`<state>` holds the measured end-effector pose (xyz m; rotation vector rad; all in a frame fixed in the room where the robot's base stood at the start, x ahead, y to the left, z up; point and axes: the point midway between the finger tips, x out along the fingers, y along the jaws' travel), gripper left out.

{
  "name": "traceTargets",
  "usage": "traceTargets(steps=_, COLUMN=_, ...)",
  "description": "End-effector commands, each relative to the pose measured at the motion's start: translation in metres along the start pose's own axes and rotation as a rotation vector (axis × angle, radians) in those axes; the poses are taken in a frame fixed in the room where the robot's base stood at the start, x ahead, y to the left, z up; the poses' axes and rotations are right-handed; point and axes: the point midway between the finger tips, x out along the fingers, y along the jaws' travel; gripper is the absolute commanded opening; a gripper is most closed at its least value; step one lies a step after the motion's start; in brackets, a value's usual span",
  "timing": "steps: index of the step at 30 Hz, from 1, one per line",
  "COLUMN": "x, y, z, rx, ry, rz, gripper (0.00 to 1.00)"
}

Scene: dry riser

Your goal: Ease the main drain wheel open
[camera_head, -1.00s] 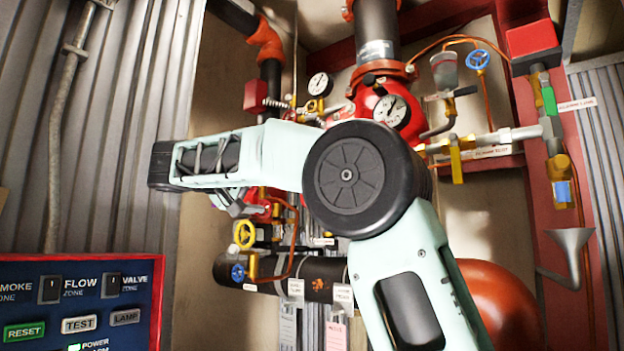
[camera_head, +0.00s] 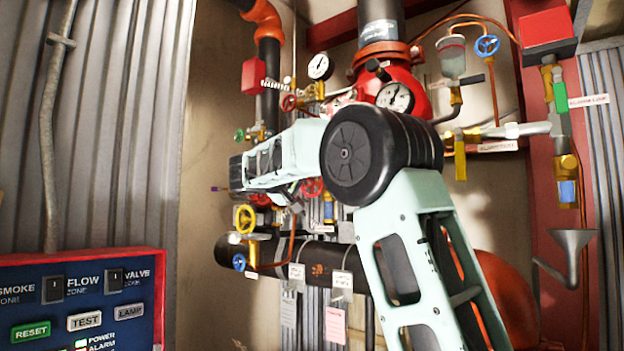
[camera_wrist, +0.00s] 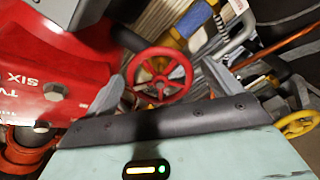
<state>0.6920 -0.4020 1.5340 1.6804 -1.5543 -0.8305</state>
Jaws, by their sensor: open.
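A red handwheel (camera_wrist: 160,75) with spokes sits between the two grey fingers of my gripper (camera_wrist: 163,71) in the wrist view. My gripper is open, with one finger on each side of the wheel; contact is not clear. What looks like the same red wheel (camera_head: 312,187) shows partly behind my arm in the head view. No readable label marks which wheel is the main drain. My gripper is mostly hidden behind my arm in the head view.
A yellow wheel (camera_head: 245,218) and a blue wheel (camera_head: 239,262) stand lower left, and the yellow one also shows in the wrist view (camera_wrist: 297,124). A red valve body (camera_wrist: 50,70) is close on the left there. A dark horizontal pipe (camera_head: 318,258) runs below.

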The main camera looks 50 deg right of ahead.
Motion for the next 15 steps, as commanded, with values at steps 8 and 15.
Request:
traceTargets(steps=8, x=0.0116, y=-0.0002, z=0.0002, rx=0.001, ry=0.0, rz=-0.001, gripper=0.91)
traceTargets(steps=15, x=0.0113, y=-0.0003, z=0.0002, rx=0.0, ry=0.0, rz=0.0, gripper=0.74)
